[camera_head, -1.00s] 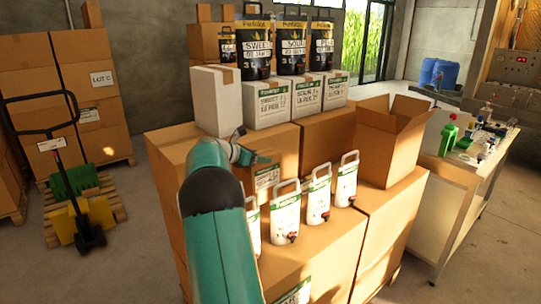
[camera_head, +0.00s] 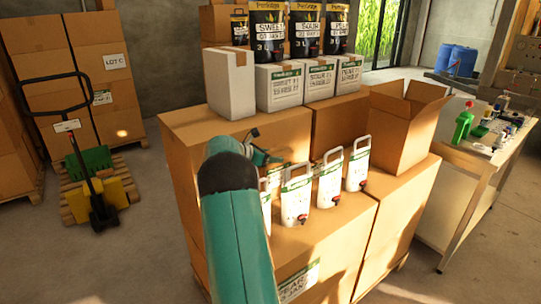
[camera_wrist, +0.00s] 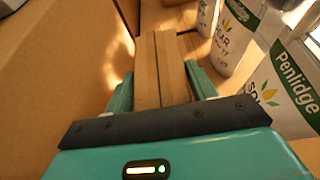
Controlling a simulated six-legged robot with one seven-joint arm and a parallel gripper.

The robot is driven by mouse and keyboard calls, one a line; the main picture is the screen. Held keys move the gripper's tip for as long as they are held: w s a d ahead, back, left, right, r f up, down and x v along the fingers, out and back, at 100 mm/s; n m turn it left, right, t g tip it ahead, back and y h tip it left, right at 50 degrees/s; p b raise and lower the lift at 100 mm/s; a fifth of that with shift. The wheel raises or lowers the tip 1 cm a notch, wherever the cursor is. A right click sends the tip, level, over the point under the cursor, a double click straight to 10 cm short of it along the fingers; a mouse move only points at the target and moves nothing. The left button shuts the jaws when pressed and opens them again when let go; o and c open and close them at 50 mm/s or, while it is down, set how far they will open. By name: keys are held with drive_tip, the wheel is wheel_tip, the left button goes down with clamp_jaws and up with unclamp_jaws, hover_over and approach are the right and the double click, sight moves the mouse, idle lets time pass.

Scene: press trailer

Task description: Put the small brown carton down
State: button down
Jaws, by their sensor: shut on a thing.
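The small brown carton (camera_wrist: 160,70) fills the space between my fingers in the wrist view, with a lengthwise seam on its top. My gripper (camera_wrist: 158,88) is shut on it, a teal finger on each side. The carton is close to the brown box surface beneath; I cannot tell whether it touches. In the head view my gripper (camera_head: 262,157) is partly hidden behind my arm, over the lower ledge of the stacked boxes, and the carton is not clear there. White Penlidge jugs (camera_head: 328,180) stand in a row to the right of my gripper.
A tall brown box wall (camera_wrist: 50,70) rises left of the carton in the wrist view. An open brown box (camera_head: 405,125) stands right of the jugs. White cartons (camera_head: 278,87) and black pouches (camera_head: 268,28) stand on the upper level. A workbench (camera_head: 470,165) is at right.

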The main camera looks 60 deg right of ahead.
drive_tip(key=shift+c, duration=2.4)
unclamp_jaws()
drive_tip(key=shift+r, duration=0.1)
drive_tip(key=shift+w+a+r, duration=0.15)
drive_tip(key=shift+w+a, duration=0.05)
drive_tip(key=shift+a, duration=0.05)
drive_tip(key=v, duration=1.1)
drive_tip(key=shift+a+r, duration=0.2)
